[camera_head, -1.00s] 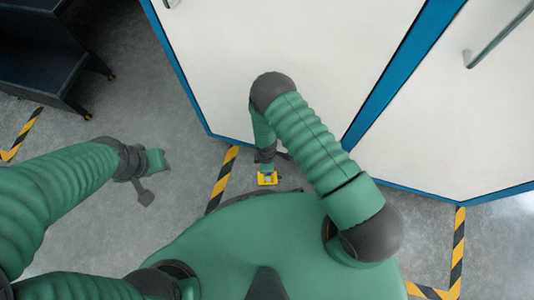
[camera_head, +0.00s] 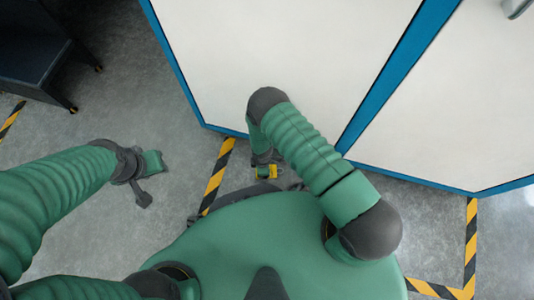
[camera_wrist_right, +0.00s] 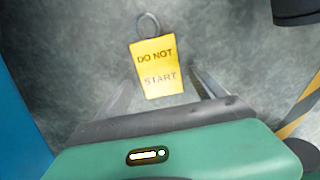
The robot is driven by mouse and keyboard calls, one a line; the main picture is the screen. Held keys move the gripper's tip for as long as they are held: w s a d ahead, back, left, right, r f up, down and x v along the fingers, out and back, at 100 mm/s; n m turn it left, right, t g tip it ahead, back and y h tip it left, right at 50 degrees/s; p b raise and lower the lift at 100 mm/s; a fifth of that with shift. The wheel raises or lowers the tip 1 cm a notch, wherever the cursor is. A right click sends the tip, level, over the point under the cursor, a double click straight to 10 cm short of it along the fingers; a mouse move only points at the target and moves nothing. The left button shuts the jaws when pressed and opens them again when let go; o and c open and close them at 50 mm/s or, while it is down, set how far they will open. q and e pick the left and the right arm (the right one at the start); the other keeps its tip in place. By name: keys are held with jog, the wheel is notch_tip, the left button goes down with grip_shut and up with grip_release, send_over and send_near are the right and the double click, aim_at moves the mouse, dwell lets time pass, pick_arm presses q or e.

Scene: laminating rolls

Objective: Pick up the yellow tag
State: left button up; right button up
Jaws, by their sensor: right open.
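The yellow tag (camera_wrist_right: 158,68) lies on the grey floor, printed "DO NOT START", with a dark ring at its far end. In the head view the tag (camera_head: 266,172) shows as a small yellow patch, partly hidden by my right gripper. My right gripper (camera_wrist_right: 160,78) is open, one finger on each side of the tag's near part, with gaps between the fingers and the tag. I cannot tell its height above the tag. My left gripper (camera_head: 148,175) hangs over bare floor at the left, away from the tag; its jaw opening is unclear.
White cabinets with blue frames (camera_head: 385,80) stand just beyond the tag. Black-and-yellow floor tape (camera_head: 217,175) runs left of it, with more tape (camera_head: 471,240) at the right. A dark cart (camera_head: 38,55) stands at upper left.

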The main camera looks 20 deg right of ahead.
jog(key=shift+s, duration=0.1)
jog(key=shift+c, duration=0.5)
grip_shut()
jog(key=shift+r, duration=0.1)
